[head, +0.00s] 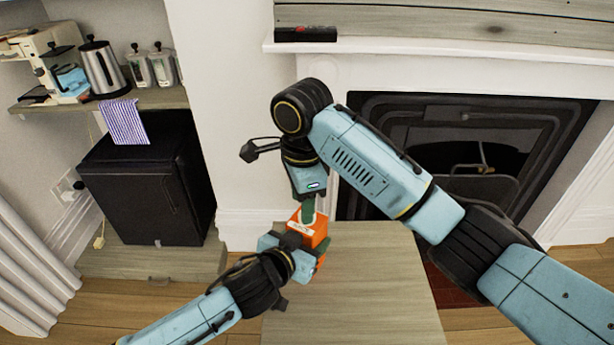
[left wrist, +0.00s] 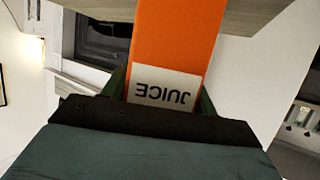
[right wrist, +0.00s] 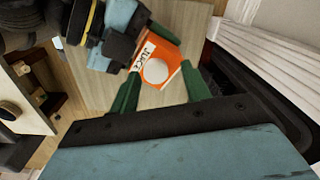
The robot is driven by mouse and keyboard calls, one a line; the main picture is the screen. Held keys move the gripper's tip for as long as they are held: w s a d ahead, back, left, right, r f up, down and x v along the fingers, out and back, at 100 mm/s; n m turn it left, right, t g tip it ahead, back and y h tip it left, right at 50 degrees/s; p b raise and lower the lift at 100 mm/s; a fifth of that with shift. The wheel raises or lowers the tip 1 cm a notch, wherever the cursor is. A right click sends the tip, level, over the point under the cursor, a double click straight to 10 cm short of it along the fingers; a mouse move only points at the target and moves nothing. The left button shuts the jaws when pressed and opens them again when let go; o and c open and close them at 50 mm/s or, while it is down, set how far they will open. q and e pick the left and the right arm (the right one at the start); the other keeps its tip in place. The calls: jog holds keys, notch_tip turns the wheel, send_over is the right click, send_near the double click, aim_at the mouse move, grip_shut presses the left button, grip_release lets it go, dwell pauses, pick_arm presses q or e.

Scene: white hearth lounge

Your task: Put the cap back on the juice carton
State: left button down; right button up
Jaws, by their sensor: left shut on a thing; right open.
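My right gripper (head: 308,208) points down just above the carton top. Its green fingers are open, one on each side of the cap, apparently not gripping it.
The wooden table (head: 370,285) is bare to the right of the carton. A fireplace (head: 455,140) stands behind, with a dark remote-like object (head: 306,34) on the mantel. At left, a shelf holds a kettle (head: 103,67) and jars above a black fridge (head: 150,185).

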jog(key=n, duration=0.3)
jog(key=r+n, duration=0.1)
jog(key=n, duration=0.2)
jog(key=shift+w+a+r, duration=0.1)
jog(key=shift+a+r, duration=0.05)
jog(key=n, duration=0.4)
jog(key=shift+r, duration=0.3)
jog(key=n, duration=0.3)
jog(key=r+n, duration=0.1)
jog(key=n, duration=0.1)
jog(key=shift+a+n, duration=0.1)
jog(key=shift+n, duration=0.3)
jog(key=n, duration=0.5)
jog(key=shift+r+n, duration=0.3)
jog(key=shift+n, duration=0.1)
jog(key=n, duration=0.4)
jog(key=shift+r, duration=0.3)
jog(key=n, duration=0.5)
jog(key=shift+d+r+n, duration=0.3)
jog(key=shift+r, duration=0.05)
jog(key=n, duration=0.5)
jog(key=shift+s+d+r, duration=0.2)
jog(key=shift+r, duration=0.15)
jog(key=n, duration=0.5)
jog(key=shift+s+d+r, duration=0.1)
jog(key=shift+d+r, duration=0.1)
